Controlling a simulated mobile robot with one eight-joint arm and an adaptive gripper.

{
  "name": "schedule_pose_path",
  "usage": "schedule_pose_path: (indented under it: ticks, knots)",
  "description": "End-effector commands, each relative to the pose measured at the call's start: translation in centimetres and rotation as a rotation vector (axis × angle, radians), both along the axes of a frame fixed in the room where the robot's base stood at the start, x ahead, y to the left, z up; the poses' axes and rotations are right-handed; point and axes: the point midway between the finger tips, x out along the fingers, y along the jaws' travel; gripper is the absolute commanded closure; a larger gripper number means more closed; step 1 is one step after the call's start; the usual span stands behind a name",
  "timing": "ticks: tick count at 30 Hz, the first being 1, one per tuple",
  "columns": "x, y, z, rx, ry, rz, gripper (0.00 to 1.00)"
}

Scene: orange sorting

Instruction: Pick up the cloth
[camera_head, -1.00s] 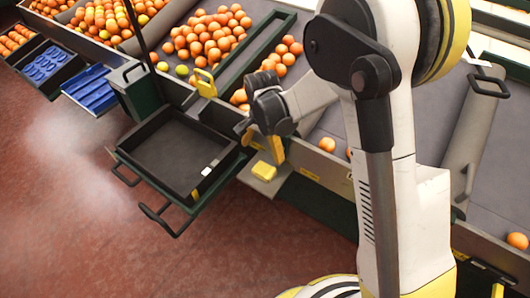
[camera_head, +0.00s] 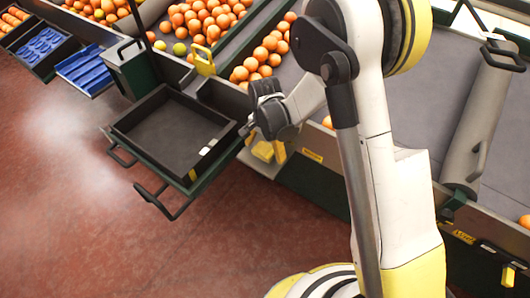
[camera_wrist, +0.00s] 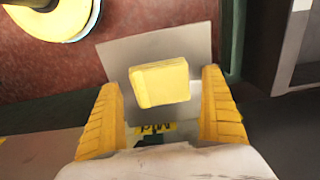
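The cloth looks like a small folded yellow pad (camera_wrist: 160,84) on a pale grey ledge (camera_wrist: 118,60) in the wrist view. In the head view the cloth (camera_head: 262,151) sits at the conveyor's side, just under my gripper (camera_head: 266,140). In the wrist view my gripper (camera_wrist: 163,98) is open, with one yellow finger on each side of the cloth's line and visible gaps to it. The fingers do not touch the cloth. How far above it they are is hard to tell.
An empty black tray (camera_head: 160,138) with handles stands left of the ledge. Oranges (camera_head: 205,18) lie on the conveyor behind. Blue trays (camera_head: 88,66) are at the far left. A dark upright edge (camera_wrist: 229,35) is close at the right in the wrist view. The red floor is clear.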

Motion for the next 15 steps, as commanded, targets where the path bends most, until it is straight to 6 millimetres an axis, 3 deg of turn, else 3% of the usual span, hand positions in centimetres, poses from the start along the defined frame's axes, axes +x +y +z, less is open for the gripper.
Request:
schedule_pose_path:
  ticks: [1,5,6,15]
  knots:
    - [0.0,0.0,0.04,0.0,0.0,0.0,0.18]
    - [0.0,0.0,0.04,0.0,0.0,0.0,0.58]
    - [0.01,-0.01,0.05,0.0,0.0,0.0,0.63]
    - [0.01,-0.01,0.16,0.0,0.0,0.0,0.63]
